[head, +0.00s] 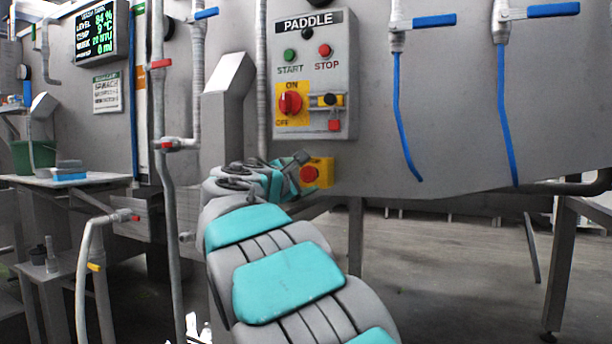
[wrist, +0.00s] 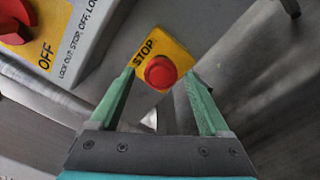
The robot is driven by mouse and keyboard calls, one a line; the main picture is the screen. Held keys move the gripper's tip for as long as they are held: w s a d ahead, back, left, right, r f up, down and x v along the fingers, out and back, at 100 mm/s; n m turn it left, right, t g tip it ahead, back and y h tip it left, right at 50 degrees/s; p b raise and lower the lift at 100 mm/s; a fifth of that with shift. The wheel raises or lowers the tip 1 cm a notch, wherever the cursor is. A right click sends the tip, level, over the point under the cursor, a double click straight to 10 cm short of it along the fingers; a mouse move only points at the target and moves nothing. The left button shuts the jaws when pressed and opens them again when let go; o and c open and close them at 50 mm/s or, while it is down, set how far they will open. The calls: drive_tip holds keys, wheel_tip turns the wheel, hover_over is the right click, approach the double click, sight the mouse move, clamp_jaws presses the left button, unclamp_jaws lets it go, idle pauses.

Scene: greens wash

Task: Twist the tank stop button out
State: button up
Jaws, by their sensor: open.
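The tank stop button is a red mushroom knob (wrist: 160,72) on a yellow box marked STOP (wrist: 174,50) in the wrist view. In the head view the red knob (head: 309,174) sits on its yellow box (head: 327,171) below the paddle panel. My gripper (wrist: 158,82) is open, with its green fingers on either side of the knob's lower part in the picture. I cannot tell whether the fingertips touch the knob or box. In the head view my gripper (head: 298,160) is at the box's left, partly hidden by my arm.
The paddle panel (head: 309,75) is just above, with start and stop buttons, a red rotary switch (head: 290,103) and a red padlock (head: 335,125). Blue-handled valves (head: 434,20) with blue cords hang at right. A vertical pipe (head: 261,80) runs left of the panel.

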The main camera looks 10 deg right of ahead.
drive_tip(key=shift+w+d, duration=0.35)
drive_tip(key=shift+w, duration=0.15)
clamp_jaws()
idle(0.3)
